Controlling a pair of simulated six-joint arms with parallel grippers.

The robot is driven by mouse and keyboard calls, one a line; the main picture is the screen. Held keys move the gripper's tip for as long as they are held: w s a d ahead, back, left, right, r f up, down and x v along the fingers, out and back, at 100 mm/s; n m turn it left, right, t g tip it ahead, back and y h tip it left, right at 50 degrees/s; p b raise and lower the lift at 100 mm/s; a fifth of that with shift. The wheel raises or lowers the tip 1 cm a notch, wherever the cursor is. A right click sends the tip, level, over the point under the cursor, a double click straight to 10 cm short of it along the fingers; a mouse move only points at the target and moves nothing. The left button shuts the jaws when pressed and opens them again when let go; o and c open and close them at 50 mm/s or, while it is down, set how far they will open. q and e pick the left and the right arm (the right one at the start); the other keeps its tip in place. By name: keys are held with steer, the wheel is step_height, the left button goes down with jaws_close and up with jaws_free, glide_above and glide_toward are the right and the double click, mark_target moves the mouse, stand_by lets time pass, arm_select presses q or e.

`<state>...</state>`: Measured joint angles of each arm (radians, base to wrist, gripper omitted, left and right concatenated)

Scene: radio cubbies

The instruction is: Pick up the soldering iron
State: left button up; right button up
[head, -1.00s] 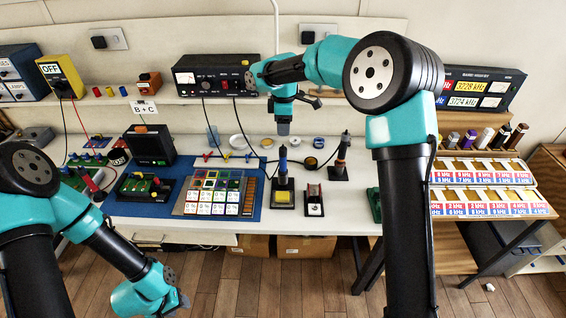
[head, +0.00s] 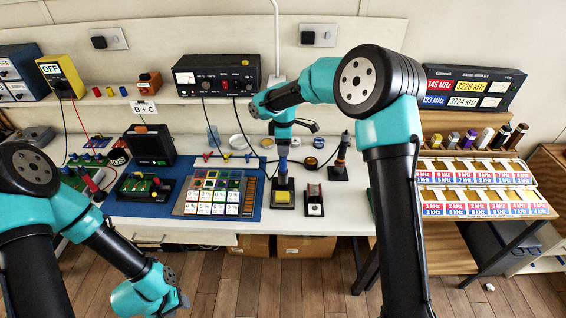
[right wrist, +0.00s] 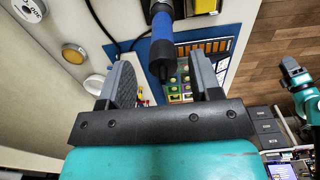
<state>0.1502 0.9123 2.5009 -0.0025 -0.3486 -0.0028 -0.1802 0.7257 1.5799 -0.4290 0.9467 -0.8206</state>
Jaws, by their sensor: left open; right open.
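The soldering iron (head: 283,164), with a blue and black handle, stands upright in a stand with a yellow pad (head: 283,197) on the bench. In the right wrist view its handle (right wrist: 162,35) points in between my right gripper's two fingers. My right gripper (head: 283,146) is open, pointing down just over the handle's top and partly hiding it. It also shows in the right wrist view (right wrist: 161,70), with a gap between the handle and each finger. My left gripper (head: 178,302) is low at the front, off the bench, with its fingers hard to make out.
A second upright tool (head: 341,155) in a black stand is to the right. A small black box (head: 314,199) stands beside the iron's stand. A grid tray (head: 207,195) lies on the blue mat (head: 249,209) to the left. Round dishes (head: 319,143) lie behind.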

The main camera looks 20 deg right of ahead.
mark_target(283, 167)
steer(key=shift+s+a+f, duration=0.1)
steer(key=shift+f, duration=2.15)
steer(key=c, duration=1)
